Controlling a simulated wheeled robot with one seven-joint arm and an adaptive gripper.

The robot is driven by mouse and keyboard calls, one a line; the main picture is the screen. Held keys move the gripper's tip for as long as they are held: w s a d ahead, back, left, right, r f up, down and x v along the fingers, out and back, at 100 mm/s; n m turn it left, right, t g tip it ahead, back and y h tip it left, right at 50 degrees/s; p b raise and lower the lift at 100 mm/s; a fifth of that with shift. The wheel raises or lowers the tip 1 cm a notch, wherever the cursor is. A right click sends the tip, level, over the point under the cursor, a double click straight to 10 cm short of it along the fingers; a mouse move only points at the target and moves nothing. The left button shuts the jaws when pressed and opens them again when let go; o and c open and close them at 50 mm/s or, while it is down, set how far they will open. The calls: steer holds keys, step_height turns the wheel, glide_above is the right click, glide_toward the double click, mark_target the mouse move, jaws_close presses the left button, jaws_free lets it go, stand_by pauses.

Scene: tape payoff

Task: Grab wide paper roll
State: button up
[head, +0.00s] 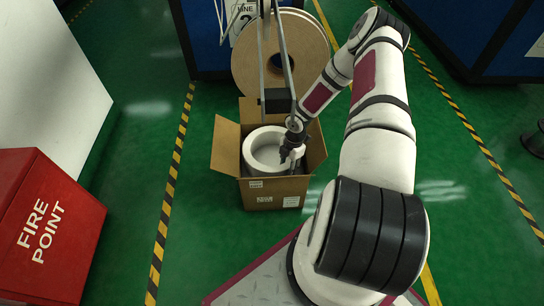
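A wide white paper roll (254,153) lies in an open cardboard box (270,192), its round hole facing up. The box stands on the green floor with its flaps folded outward. My gripper (288,158) is at the right side of the roll, by its rim, inside the box opening. The gripper is dark and small here. I cannot tell whether its fingers are open or shut, or whether they touch the roll. Part of the roll's right side is hidden behind the gripper.
A large reel with brown flanges (246,65) stands behind the box, with a thin metal frame (263,60) in front of it. A red fire point box (45,230) is at the left. Blue machines (205,40) are at the back. Open floor (205,230) lies left of the box.

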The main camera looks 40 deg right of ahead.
step_height(320, 180, down, 3)
steer(key=shift+a+r+b, duration=0.15)
steer(key=shift+b, duration=0.25)
jaws_close()
steer(key=shift+w+r, duration=0.1)
